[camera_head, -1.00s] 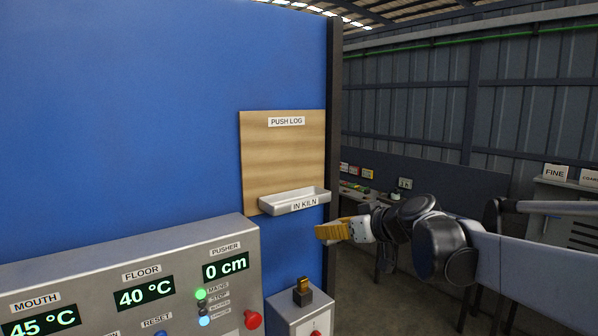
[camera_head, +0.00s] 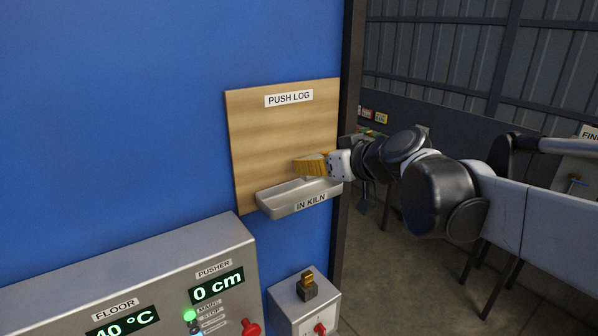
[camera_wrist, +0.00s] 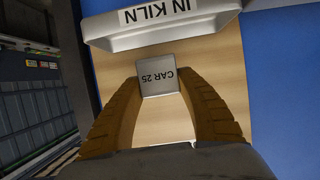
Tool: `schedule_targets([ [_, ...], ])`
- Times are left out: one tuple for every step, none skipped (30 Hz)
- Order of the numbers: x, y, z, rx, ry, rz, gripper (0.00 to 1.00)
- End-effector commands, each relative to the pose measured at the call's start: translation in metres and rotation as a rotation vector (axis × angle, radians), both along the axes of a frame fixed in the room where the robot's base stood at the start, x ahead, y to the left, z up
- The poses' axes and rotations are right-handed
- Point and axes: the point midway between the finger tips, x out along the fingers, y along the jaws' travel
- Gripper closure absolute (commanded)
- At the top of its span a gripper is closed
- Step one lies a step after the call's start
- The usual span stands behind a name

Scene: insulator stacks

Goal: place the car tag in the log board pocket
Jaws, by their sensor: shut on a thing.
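My gripper (camera_wrist: 158,88) is shut on a small grey tag marked "CAR 25" (camera_wrist: 157,75), which sits between the tips of its yellow fingers in the wrist view. In the head view my gripper (camera_head: 303,166) is in front of the wooden log board (camera_head: 262,130) headed "PUSH LOG". It is just above the grey tray-like pocket (camera_head: 290,202) labelled "IN KILN". The pocket also shows in the wrist view (camera_wrist: 160,37), past the tag. In the head view the tag is hard to make out near the fingers. The gap between tag and pocket cannot be judged exactly.
The board hangs on a large blue wall (camera_head: 120,110). Below left is a grey control panel (camera_head: 150,280) with displays and a red button (camera_head: 250,327). A small grey box (camera_head: 304,303) with a red switch stands below the pocket.

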Motion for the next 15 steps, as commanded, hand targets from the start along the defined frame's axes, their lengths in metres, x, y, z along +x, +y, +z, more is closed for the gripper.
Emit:
schedule_targets([
  [0.004,0.010,-0.005,-0.001,-0.001,0.005,0.90],
  [0.006,0.014,-0.007,0.001,-0.001,0.003,0.90],
  [0.009,0.019,-0.011,-0.002,-0.001,0.003,0.90],
  [0.010,0.021,-0.013,0.000,0.000,0.002,0.90],
  [0.011,0.023,-0.014,0.001,0.000,0.002,0.90],
  [0.012,0.025,-0.016,0.000,0.000,0.001,0.90],
  [0.012,0.026,-0.018,-0.001,-0.001,0.000,0.90],
  [0.013,0.026,-0.020,-0.001,-0.001,0.000,0.90],
  [0.013,0.027,-0.024,-0.001,-0.001,0.000,0.90],
  [0.014,0.027,-0.029,-0.001,-0.001,-0.001,0.90],
  [0.013,0.026,-0.034,0.000,0.000,-0.001,0.90],
  [0.013,0.026,-0.040,0.000,0.000,-0.001,0.90],
  [0.013,0.026,-0.045,0.000,0.000,-0.001,0.90],
  [0.013,0.026,-0.049,0.000,0.000,-0.001,0.90],
  [0.013,0.026,-0.053,0.000,0.000,-0.001,0.90],
])
